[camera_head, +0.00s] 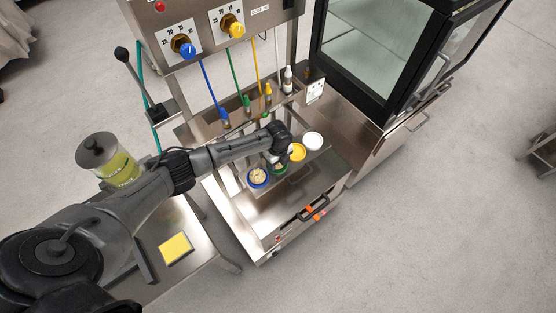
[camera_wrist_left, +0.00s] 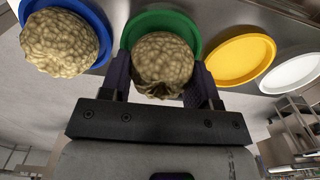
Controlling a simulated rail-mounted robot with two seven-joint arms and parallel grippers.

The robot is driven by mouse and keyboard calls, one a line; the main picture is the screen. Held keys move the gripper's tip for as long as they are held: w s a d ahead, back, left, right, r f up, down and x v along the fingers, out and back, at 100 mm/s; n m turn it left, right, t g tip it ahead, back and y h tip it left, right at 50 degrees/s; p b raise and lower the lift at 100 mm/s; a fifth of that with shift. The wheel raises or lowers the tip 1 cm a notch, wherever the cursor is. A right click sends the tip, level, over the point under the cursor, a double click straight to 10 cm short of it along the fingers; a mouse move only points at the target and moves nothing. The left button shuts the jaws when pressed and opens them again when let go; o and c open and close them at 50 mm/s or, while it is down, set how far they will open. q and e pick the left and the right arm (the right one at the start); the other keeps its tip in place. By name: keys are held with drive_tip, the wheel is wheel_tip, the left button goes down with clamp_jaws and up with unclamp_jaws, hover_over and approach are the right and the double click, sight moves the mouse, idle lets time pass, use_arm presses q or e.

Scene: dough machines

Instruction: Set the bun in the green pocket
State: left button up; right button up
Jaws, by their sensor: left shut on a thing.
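My left gripper (camera_wrist_left: 162,88) is shut on a lumpy tan bun (camera_wrist_left: 163,62). In the left wrist view this bun overlaps the green pocket (camera_wrist_left: 188,28); I cannot tell whether it touches it. Another bun (camera_wrist_left: 58,42) is in the blue pocket (camera_wrist_left: 98,18), and it also shows in the head view (camera_head: 258,175). In the head view my left gripper (camera_head: 279,160) is over the green pocket (camera_head: 281,170), which is partly hidden by it. My right gripper is not in view.
The yellow pocket (camera_head: 297,152) and white pocket (camera_head: 313,140) are to the right and look empty. Colored nozzles (camera_head: 246,102) hang behind the row. A glass-doored cabinet (camera_head: 375,50) stands at the right. A yellow pad (camera_head: 175,248) lies on the side table.

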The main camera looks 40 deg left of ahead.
use_arm(q)
drive_tip(key=shift+f, duration=0.4)
drive_tip(key=o, duration=0.8)
drive_tip(key=shift+o, duration=1.2)
drive_tip(key=shift+r, duration=0.15)
drive_tip(key=shift+r+p, duration=0.75)
drive_tip(key=shift+r, duration=0.05)
drive_tip(key=shift+r+p, duration=2.05)
drive_tip(key=shift+r, duration=0.05)
